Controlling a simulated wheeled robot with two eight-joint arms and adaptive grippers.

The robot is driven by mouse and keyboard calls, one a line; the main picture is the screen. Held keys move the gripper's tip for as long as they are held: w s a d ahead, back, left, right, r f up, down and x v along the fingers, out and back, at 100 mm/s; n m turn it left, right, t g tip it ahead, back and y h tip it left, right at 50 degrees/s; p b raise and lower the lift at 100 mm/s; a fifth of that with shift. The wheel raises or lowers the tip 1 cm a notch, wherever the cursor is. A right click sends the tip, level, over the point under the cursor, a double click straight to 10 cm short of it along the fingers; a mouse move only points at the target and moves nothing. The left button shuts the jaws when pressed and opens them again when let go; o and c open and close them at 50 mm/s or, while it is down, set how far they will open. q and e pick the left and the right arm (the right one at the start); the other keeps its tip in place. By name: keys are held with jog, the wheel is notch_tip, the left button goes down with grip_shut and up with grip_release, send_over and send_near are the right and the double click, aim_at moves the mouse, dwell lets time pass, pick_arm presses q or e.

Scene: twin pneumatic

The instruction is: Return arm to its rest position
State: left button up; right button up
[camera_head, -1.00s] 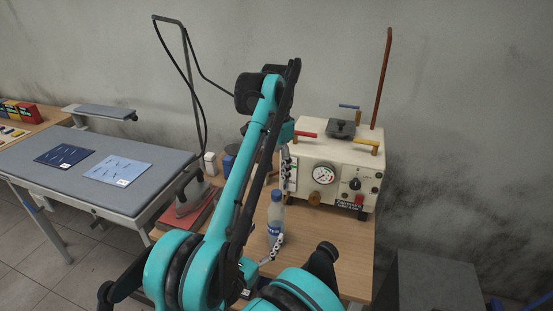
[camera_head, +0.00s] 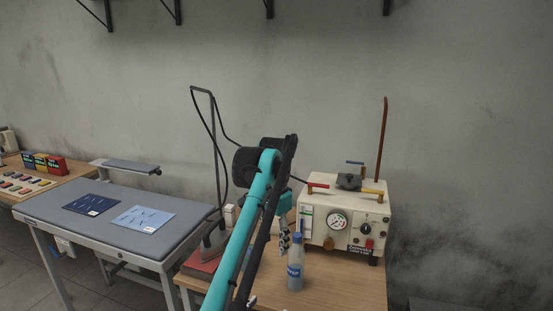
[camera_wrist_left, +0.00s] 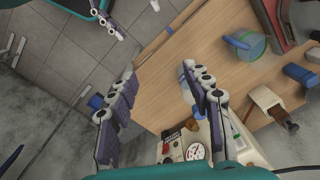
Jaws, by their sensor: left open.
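My left arm (camera_head: 247,230) rises as a teal and black link in the middle of the head view. Its elbow is high. My left gripper (camera_head: 284,241) hangs behind it, partly hidden, beside the front left of the cream machine. In the left wrist view the left gripper (camera_wrist_left: 159,82) has its two jointed fingers spread apart, with nothing held between them. What looks like a finger of my right gripper (camera_wrist_left: 105,21) shows at the top of that view, too partial to read.
A water bottle (camera_head: 295,268) stands upright on the wooden table (camera_head: 345,291) close to the gripper. The cream machine (camera_head: 345,222) with gauge and handles is behind it. An iron (camera_head: 207,252) with a tall cord stand and a grey ironing table (camera_head: 110,228) are left.

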pick_arm(q)
jog(key=s+a+f+n+t, duration=0.1)
jog(key=s+a+n+t, duration=0.25)
jog(key=s+a, duration=0.55)
pick_arm(e)
jog(key=s+d+m+g+y, duration=0.1)
jog(key=s+d+m+g, duration=0.15)
jog(key=d+m, duration=0.55)
jog(key=s+d+m+g+y, duration=0.15)
jog(key=d+m+g, duration=0.3)
jog(key=d, duration=0.55)
pick_arm(q)
jog(key=s+a+f+n+t, duration=0.1)
jog(key=s+a+f+n, duration=0.2)
jog(key=s+f, duration=0.5)
jog(key=s+a+f+n+t, duration=0.2)
jog(key=s+a+f, duration=0.3)
jog(key=s+f, duration=0.4)
jog(key=shift+s+f+n, duration=0.2)
jog(key=shift+s+n, duration=0.45)
jog(key=shift+s, duration=0.05)
pick_arm(e)
jog(key=s+d+m+g+y, duration=0.1)
jog(key=s+d+m+y, duration=0.2)
jog(key=s+m, duration=1.3)
jog(key=shift+m+g+y, duration=0.3)
jog(key=shift+m+y, duration=0.55)
jog(key=shift+y, duration=0.3)
